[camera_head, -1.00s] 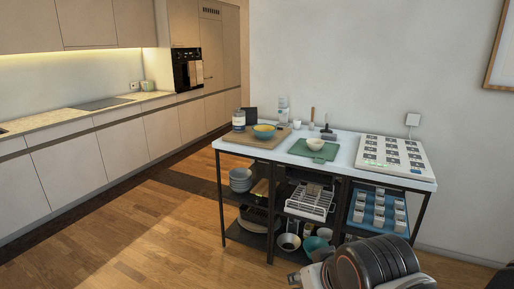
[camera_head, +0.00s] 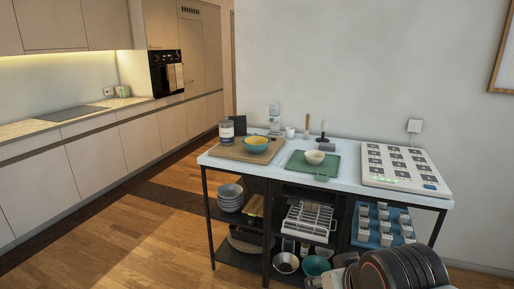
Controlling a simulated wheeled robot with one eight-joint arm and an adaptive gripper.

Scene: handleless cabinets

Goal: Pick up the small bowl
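A small white bowl (camera_head: 315,157) sits upright on a green cutting board (camera_head: 308,167) on the white table top. A larger yellow and blue bowl (camera_head: 256,144) stands on a wooden board to its left. More bowls are on the lower shelf: a grey stack (camera_head: 230,197), a metal bowl (camera_head: 286,263) and a teal bowl (camera_head: 315,265). My arm shows as a dark rounded part at the bottom right, in front of the table and below the small bowl. My gripper's fingers cannot be made out.
The table (camera_head: 352,165) has dark legs and open shelves. A jar (camera_head: 239,125) stands on the wooden board, and a white panel with dark squares (camera_head: 401,168) lies at the right. A dish rack (camera_head: 309,221) is below. The wooden floor (camera_head: 150,245) at left is clear.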

